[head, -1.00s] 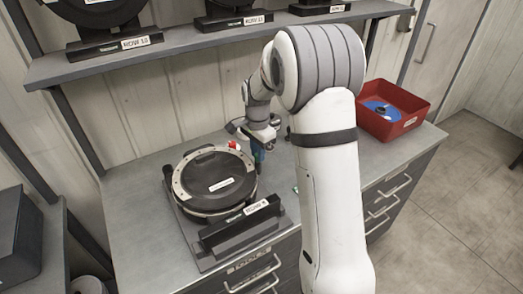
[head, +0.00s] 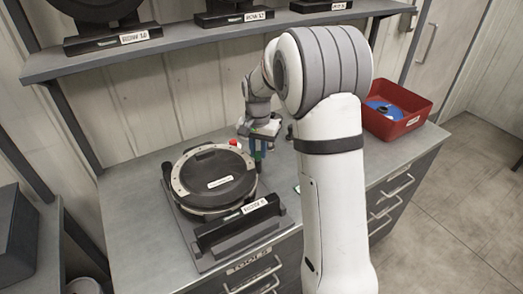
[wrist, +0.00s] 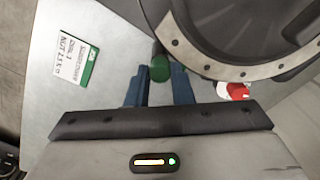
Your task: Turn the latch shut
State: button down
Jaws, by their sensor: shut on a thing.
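The seed meter (head: 213,180) is a round black drum with a pale metal rim on the worktop. Its drum and rim (wrist: 243,74) fill the upper right of the wrist view. A dark lever with a green end (wrist: 160,69), apparently the latch, stands at the rim's edge. My gripper (wrist: 158,88) has its blue fingers on either side of the green end and is shut on it. The lever's lower part is hidden. In the head view, my gripper (head: 256,153) is at the drum's right rear side.
A white and green card (wrist: 79,58) lies on the worktop left of the fingers. A red bin (head: 394,111) with a blue disc stands at the back right. A shelf (head: 190,42) with more units is above. My arm hides the worktop's middle.

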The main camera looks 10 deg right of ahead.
aim_at(259, 152)
jog(key=n+b, duration=0.1)
jog(key=n, duration=0.5)
jog(key=shift+d+b, duration=0.1)
jog(key=shift+b, duration=0.2)
jog(key=n, duration=0.5)
jog(key=shift+b, duration=0.4)
jog(key=shift+n, duration=0.4)
jog(key=c, duration=1.3)
grip_release()
jog(key=shift+o, duration=0.2)
jog(key=shift+r, duration=0.1)
notch_tip(259, 152, up, 8)
jog(key=shift+f+b, duration=0.15)
jog(key=shift+b, duration=0.25)
